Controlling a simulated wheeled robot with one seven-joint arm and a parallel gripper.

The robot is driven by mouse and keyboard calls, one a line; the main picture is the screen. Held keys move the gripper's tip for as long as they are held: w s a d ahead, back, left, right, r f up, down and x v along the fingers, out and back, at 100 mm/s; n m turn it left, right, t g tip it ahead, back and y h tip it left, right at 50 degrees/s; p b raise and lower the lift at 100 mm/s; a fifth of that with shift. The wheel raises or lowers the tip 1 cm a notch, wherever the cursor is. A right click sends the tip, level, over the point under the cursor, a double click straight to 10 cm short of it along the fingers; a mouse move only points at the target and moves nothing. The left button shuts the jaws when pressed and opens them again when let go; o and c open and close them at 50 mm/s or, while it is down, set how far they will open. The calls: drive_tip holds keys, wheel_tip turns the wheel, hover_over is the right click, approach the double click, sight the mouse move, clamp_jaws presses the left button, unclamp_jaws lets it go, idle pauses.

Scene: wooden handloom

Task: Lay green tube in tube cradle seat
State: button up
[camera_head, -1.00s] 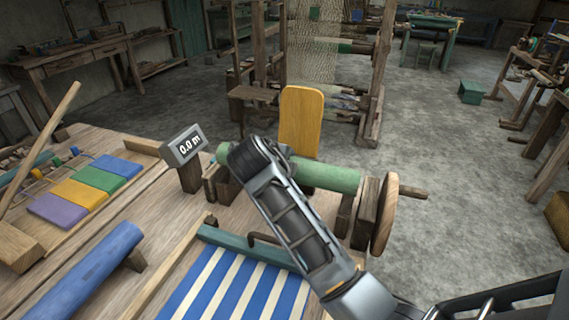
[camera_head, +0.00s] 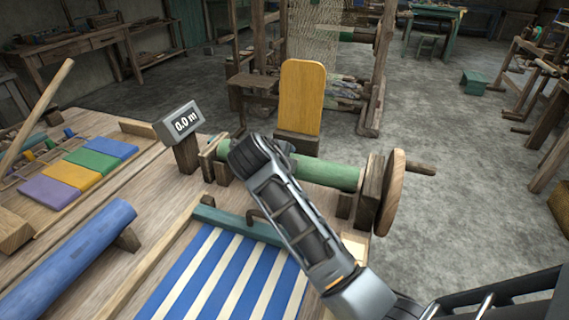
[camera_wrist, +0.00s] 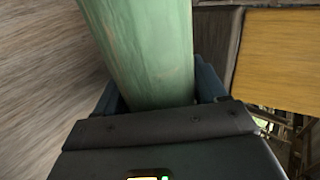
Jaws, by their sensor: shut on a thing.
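The green tube (camera_head: 332,174) lies roughly level across the back right of the bench, in line with the wooden cradle. Its right end meets the right cradle block (camera_head: 372,195) beside the round wooden crank wheel (camera_head: 393,196). Its left end is beside the left cradle block (camera_head: 208,160). I cannot tell whether it rests fully in the seat. My gripper (camera_head: 270,153) is shut on the tube nearer its left end, and my arm hides part of it. In the wrist view the tube (camera_wrist: 148,50) runs between the two fingers (camera_wrist: 157,95).
A display reading 0.0 m (camera_head: 180,124) stands close to the tube's left end. A yellow board (camera_head: 302,97) stands behind it. Blue-striped cloth (camera_head: 228,275) and a blue roll (camera_head: 70,265) lie in front. Colored blocks (camera_head: 85,168) sit at left.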

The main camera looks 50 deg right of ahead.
drive_tip(key=o, duration=1.3)
drive_tip(key=shift+r, duration=0.1)
drive_tip(key=shift+o, duration=0.5)
drive_tip(key=shift+d+r, duration=0.1)
drive_tip(key=shift+r, duration=0.15)
drive_tip(key=v, duration=0.7)
drive_tip(key=shift+a, duration=0.45)
drive_tip(key=shift+s+f, duration=0.15)
drive_tip(key=shift+f, duration=0.05)
